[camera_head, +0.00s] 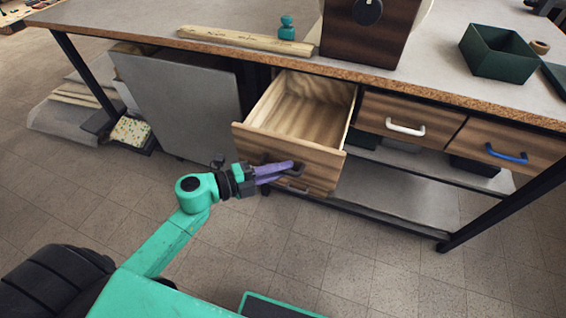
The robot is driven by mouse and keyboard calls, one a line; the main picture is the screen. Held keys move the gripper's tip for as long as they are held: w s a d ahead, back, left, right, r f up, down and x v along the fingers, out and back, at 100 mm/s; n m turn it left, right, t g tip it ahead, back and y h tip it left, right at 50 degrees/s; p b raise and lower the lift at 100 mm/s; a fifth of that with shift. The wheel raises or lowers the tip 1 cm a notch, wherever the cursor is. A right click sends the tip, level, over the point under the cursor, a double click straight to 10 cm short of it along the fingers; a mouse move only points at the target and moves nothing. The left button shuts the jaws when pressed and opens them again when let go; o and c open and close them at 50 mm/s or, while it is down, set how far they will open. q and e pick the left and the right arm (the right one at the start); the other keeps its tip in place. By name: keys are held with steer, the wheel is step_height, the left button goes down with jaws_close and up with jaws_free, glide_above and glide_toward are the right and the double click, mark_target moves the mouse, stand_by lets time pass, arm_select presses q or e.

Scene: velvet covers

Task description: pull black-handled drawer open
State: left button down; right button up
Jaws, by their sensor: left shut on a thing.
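The black-handled drawer (286,165) is a wooden drawer under the bench, at the left of a row of drawers. It stands pulled well out, and its inside looks empty. Its dark handle (297,169) is on the front panel and is partly hidden by my gripper. My left gripper (288,168), with purple fingers, is at the drawer front and shut on the handle. My right gripper does not show.
Two closed drawers sit to the right, one with a white handle (405,127) and one with a blue handle (506,154). A grey panel (180,105) stands to the left under the bench. The bench top (440,60) holds a green bin (497,54). The tiled floor in front is mostly clear.

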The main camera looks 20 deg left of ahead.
arm_select(q)
steer(key=shift+s, duration=0.85)
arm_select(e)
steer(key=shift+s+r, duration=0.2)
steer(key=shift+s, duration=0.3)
arm_select(q)
steer(key=c, duration=1.1)
jaws_free()
steer(key=shift+a, duration=0.1)
steer(key=v, duration=1.4)
steer(key=shift+s+a+r, duration=0.1)
steer(key=shift+a, duration=0.1)
